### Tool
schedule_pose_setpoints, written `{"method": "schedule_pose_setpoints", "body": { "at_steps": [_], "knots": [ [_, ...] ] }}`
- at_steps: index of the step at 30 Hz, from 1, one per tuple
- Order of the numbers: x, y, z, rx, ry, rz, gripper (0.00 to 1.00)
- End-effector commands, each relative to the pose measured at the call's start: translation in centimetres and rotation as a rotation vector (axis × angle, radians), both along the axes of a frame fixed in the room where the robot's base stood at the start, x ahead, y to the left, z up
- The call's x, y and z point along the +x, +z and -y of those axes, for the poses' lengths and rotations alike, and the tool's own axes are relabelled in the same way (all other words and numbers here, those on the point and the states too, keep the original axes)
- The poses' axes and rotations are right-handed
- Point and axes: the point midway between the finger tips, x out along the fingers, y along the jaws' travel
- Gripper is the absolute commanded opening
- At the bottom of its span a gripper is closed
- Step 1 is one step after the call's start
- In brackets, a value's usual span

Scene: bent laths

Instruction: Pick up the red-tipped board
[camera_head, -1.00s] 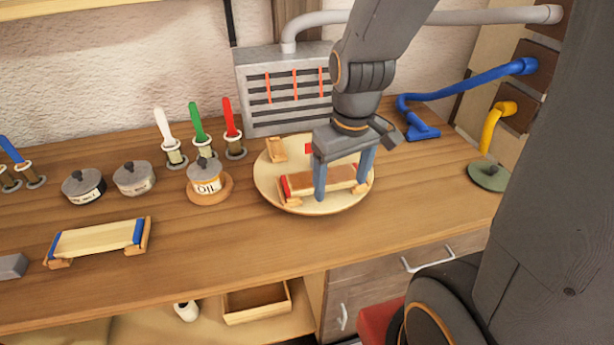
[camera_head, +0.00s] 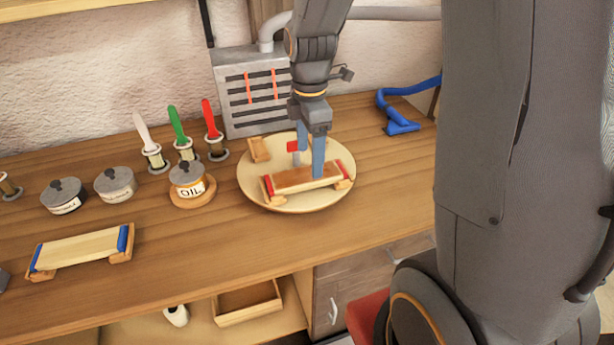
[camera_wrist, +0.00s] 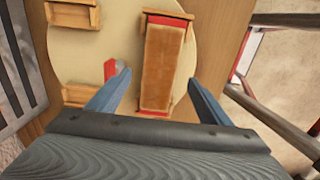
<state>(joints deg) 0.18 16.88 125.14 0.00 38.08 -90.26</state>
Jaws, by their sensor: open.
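The red-tipped board (camera_head: 298,181) is brown with red ends and rests on small wooden supports on a round pale disc (camera_head: 258,191). It also shows in the wrist view (camera_wrist: 162,65), lengthwise up the picture. My gripper (camera_head: 311,162) is open and empty, pointing down over the board. In the wrist view my gripper (camera_wrist: 158,78) has one blue finger to each side of the board. I cannot tell whether the fingertips reach down to its level. A red-topped peg (camera_head: 294,147) stands on the disc behind the board, close to the left finger in the wrist view.
A blue-tipped board (camera_head: 82,247) rests on supports at left. An oil tin (camera_head: 187,178), two grey-lidded tins and several coloured-handled tools stand left of the disc. A grey slatted box (camera_head: 250,95) stands behind. Bench wood in front of the disc is clear.

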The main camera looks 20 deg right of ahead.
Motion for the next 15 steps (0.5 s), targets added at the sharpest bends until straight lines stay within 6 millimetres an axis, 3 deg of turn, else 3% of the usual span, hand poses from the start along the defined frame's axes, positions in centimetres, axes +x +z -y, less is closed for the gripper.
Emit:
{"method": "schedule_pose_setpoints", "body": {
  "at_steps": [15],
  "knots": [
    [-0.1, -5.0, -0.8, 0.0, -0.001, -0.001, 0.73]
  ]
}}
